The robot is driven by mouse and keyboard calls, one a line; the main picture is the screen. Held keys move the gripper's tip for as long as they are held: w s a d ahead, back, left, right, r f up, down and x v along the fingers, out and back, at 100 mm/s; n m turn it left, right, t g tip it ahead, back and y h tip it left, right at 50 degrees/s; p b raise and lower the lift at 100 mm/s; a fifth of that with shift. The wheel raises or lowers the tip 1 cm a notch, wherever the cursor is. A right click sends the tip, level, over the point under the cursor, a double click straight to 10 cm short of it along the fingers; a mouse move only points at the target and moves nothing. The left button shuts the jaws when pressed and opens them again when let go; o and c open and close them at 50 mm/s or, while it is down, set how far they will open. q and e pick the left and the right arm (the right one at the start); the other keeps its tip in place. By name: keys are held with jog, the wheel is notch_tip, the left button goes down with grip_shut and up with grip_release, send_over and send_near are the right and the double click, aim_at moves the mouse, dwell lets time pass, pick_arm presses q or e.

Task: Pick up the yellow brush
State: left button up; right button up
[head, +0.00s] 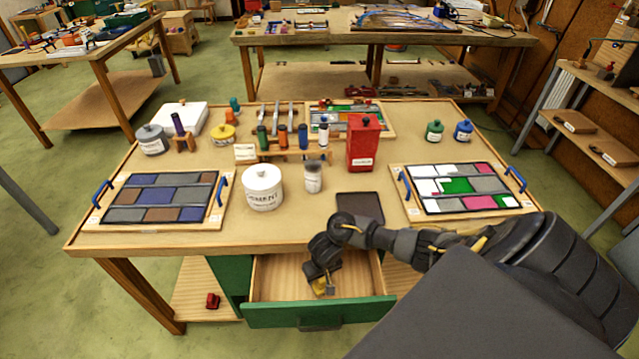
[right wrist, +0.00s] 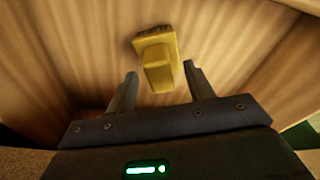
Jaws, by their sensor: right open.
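The yellow brush (right wrist: 157,62) lies on the wooden floor of the open drawer, seen from above in the right wrist view. In the head view it shows as a small yellow patch (head: 319,287), partly hidden by my right gripper. My right gripper (right wrist: 160,72) is open, with its two fingers apart and the near end of the brush between or just beyond their tips. The fingers do not visibly touch it. In the head view the right gripper (head: 328,286) reaches down into the drawer. My left gripper is not in view.
The green-fronted drawer (head: 320,313) is pulled out below the table's front edge; its wooden walls surround the gripper. On the table (head: 290,233) are a white cement pot (head: 263,190), a red can (head: 364,148), a dark pad (head: 360,206) and two glass panels on trays.

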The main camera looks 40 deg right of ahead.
jog(key=shift+w+f, duration=0.15)
jog(key=shift+f, duration=0.75)
jog(key=shift+c, duration=0.2)
grip_shut()
jog(key=shift+r, duration=0.15)
notch_tip(320, 180, up, 28)
jog(key=p, duration=0.8)
